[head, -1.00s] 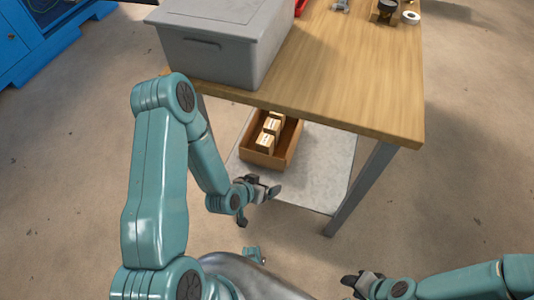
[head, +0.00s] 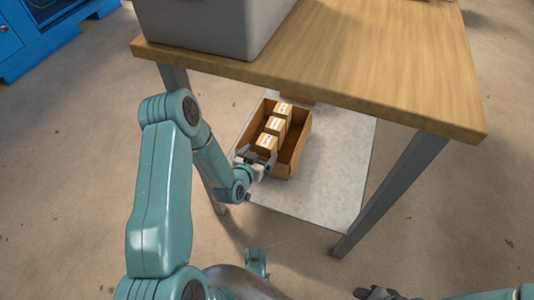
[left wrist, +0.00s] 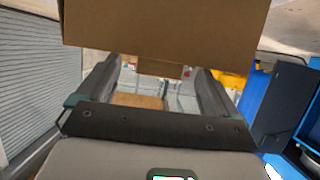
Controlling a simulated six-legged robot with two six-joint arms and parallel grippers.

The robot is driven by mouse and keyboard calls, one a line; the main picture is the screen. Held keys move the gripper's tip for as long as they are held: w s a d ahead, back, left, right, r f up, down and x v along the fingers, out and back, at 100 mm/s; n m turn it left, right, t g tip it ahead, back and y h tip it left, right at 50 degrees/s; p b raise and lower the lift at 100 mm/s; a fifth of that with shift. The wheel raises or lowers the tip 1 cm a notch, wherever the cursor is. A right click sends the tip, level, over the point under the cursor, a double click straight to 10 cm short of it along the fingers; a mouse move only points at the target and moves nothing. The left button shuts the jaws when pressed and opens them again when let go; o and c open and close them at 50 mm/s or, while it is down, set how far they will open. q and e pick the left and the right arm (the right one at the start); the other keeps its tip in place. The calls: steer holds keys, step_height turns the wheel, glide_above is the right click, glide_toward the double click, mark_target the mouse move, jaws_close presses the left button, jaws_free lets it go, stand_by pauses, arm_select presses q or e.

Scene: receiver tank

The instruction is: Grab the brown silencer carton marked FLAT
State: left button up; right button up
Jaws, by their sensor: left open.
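Three small brown cartons with pale labels stand in a row in an open brown box on the low shelf: a rear one (head: 284,110), a middle one (head: 274,126) and a front one (head: 265,145). Their markings are too small to read, so I cannot tell which says FLAT. My left gripper (head: 256,160) is open at the near end of the open box (head: 299,142), close to the front carton. In the left wrist view a large plain brown surface (left wrist: 165,30) lies ahead of the spread fingers; I cannot tell whether it is box or carton. My right gripper (head: 372,293) is partly cut off.
Table legs (head: 390,195) stand at either side of the grey shelf (head: 335,185). The shelf right of the box is clear.

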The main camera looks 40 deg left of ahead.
arm_select(q)
steer(key=b+x, duration=0.3)
steer(key=x, duration=0.3)
steer(key=shift+w+a, duration=0.1)
steer(key=shift+w, duration=0.3)
steer(key=c, duration=1.1)
arm_select(e)
steer(key=shift+t, duration=0.5)
steer(key=f, duration=0.1)
steer(key=w+f, duration=0.2)
steer(key=shift+w+d+f, duration=0.1)
steer(key=shift+d+f, duration=0.1)
steer(key=shift+d, duration=0.1)
